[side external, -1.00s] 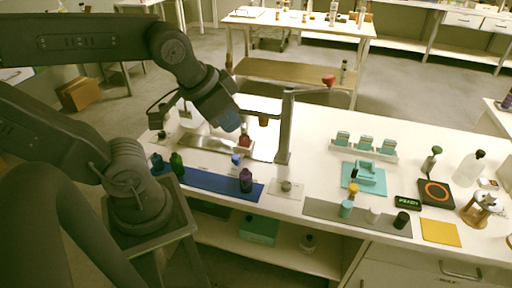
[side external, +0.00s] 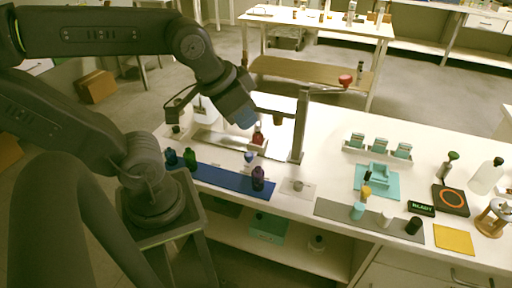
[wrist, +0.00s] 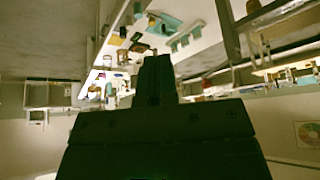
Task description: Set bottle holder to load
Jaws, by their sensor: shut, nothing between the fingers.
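A small pale holder carrying a red bottle (side external: 257,136) stands on a shiny metal plate (side external: 215,143) beside a grey post (side external: 300,125). I cannot tell whether this is the bottle holder meant or the teal holder (side external: 380,173) on the teal mat. The end of my arm, with my gripper (side external: 244,121), hangs just above and left of the red bottle, apparently apart from it. In the wrist view my dark gripper (wrist: 156,68) is shut and empty, with the bench beyond it. The fingertips are hard to make out in the side view.
A blue strip (side external: 225,181) with green and purple bottles lies along the front edge. A grey strip (side external: 335,212) holds several small caps. A display (side external: 421,208) reads READY.

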